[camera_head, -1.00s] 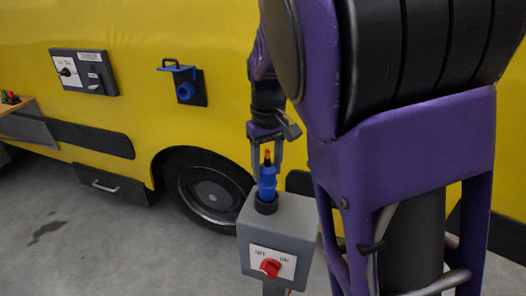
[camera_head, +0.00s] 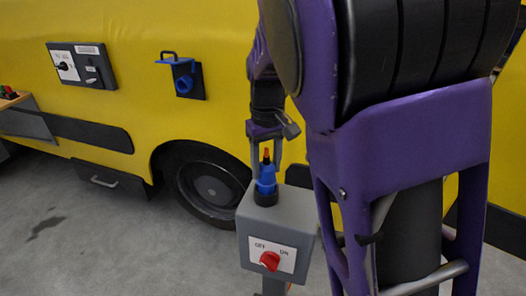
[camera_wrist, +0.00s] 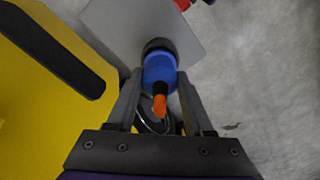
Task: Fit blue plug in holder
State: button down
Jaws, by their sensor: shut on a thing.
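The blue plug (camera_head: 266,178) has an orange-red tip and stands upright at the black round holder (camera_head: 266,196) on top of a grey box (camera_head: 280,222). My gripper (camera_head: 266,163) is above the box with its fingers down on both sides of the plug, shut on it. In the wrist view the plug (camera_wrist: 159,70) sits between the two fingertips of my gripper (camera_wrist: 159,85), its orange tip toward the camera. The black holder (camera_wrist: 158,45) shows just beyond it. The plug's lower end is hidden in or behind the holder's ring.
The box front has an OFF/ON plate with a red knob (camera_head: 269,260). Behind stands a yellow vehicle (camera_head: 130,60) with a grey switch panel (camera_head: 82,65), a blue socket with a raised lid (camera_head: 185,80) and a wheel (camera_head: 205,185). Floor left of the box is clear.

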jog(key=shift+f+b, duration=0.35)
jog(key=shift+f, duration=0.2)
jog(key=shift+c, duration=1)
grip_release()
